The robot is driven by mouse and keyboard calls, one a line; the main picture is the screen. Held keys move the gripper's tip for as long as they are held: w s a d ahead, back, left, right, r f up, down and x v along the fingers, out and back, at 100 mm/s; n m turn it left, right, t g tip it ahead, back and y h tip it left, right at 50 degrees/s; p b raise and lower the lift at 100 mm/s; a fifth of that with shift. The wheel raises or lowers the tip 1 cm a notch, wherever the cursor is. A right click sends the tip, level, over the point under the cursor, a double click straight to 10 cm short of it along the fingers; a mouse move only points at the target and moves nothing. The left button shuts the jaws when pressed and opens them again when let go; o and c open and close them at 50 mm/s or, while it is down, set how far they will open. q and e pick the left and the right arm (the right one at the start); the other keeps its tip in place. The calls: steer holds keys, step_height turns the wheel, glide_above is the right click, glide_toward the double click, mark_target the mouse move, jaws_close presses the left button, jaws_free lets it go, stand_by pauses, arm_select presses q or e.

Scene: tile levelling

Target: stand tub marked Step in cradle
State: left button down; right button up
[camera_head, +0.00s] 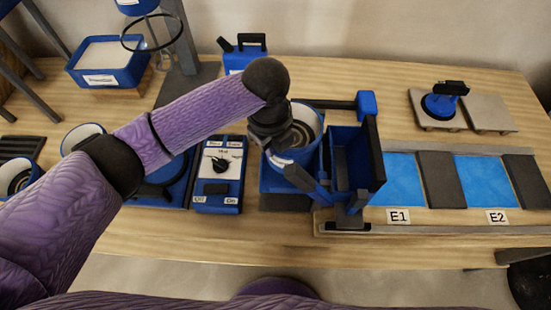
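A round tub with a blue outside and pale rim (311,117) stands or is held at the table's middle, with grey material inside. I cannot read any mark on it, so I cannot tell if it is the one marked Step. My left gripper (282,148) points down at the tub's left side, over its rim. Its fingers are dark and partly hidden, so I cannot tell whether they grip the tub. Blue framework (272,180) lies around and below the tub; it may be the cradle, and the contact is hidden. My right gripper is not clearly seen.
A blue open box (349,160) on a bracket stands right of the tub. Blue beds (398,181) marked E1 and E2 lie further right. A switch panel (219,175) is on the left. Another white-rimmed tub (80,137) is behind my arm. The back right holds tiles (490,113).

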mark_target(273, 158)
arm_select(q)
step_height(273, 158, down, 4)
steer(key=shift+r+b, duration=0.15)
steer(key=shift+b, duration=0.65)
steer(key=shift+f, duration=0.35)
steer(key=shift+r, duration=0.15)
steer(key=c, duration=1.3)
jaws_free()
steer(key=o, duration=0.5)
